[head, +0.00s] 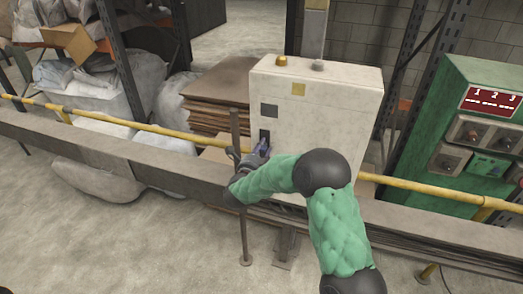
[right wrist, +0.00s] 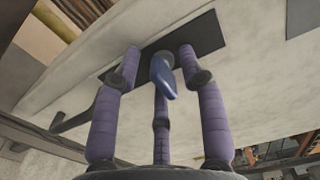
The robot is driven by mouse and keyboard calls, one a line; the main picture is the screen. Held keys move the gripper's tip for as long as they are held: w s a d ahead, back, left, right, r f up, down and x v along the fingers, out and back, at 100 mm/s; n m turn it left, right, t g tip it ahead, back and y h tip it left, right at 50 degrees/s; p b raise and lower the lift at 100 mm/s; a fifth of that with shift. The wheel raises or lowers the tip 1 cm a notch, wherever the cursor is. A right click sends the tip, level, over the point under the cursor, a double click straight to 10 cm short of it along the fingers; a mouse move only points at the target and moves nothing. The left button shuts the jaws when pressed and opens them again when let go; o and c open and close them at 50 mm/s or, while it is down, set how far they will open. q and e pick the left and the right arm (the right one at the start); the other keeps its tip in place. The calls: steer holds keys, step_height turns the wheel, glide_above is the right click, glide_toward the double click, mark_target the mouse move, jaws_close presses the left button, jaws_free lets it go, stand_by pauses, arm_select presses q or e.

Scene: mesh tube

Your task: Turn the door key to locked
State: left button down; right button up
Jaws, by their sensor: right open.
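The door key (right wrist: 163,78) is a small blue-grey piece standing out from a dark lock plate (right wrist: 205,36) on the pale cabinet's front. In the right wrist view its long side runs nearly up and down, leaning slightly. In the head view the lock plate (head: 265,135) shows just above my gripper, and the key cannot be made out. My right gripper (head: 264,147) is at the plate, open. In the right wrist view its purple fingers (right wrist: 159,58) stand either side of the key, with gaps visible, and a third finger lies below it. My left gripper is not in view.
The pale cabinet (head: 335,105) carries an orange button (head: 281,61) on top. A yellow rail (head: 150,128) and a grey beam (head: 110,147) run across in front, beneath my right arm. A thin upright post (head: 240,215) stands close left of my gripper. A green control panel (head: 450,115) is at right.

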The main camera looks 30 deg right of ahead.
jaws_close()
steer(key=shift+n, duration=0.4)
steer(key=n+p, duration=0.1)
steer(key=n, duration=0.2)
steer(key=shift+s+n+p, duration=0.1)
steer(key=shift+n+p, duration=0.25)
steer(key=shift+n, duration=0.05)
steer(key=n+p, duration=0.2)
steer(key=n, duration=0.2)
steer(key=shift+d+r+n, duration=0.1)
steer(key=shift+n, duration=0.2)
steer(key=n+p, duration=0.2)
steer(key=n, duration=0.2)
steer(key=shift+s+r+p, duration=0.1)
steer(key=shift+p, duration=0.3)
steer(key=shift+n+p, duration=1.2)
steer(key=shift+n, duration=1.2)
jaws_free()
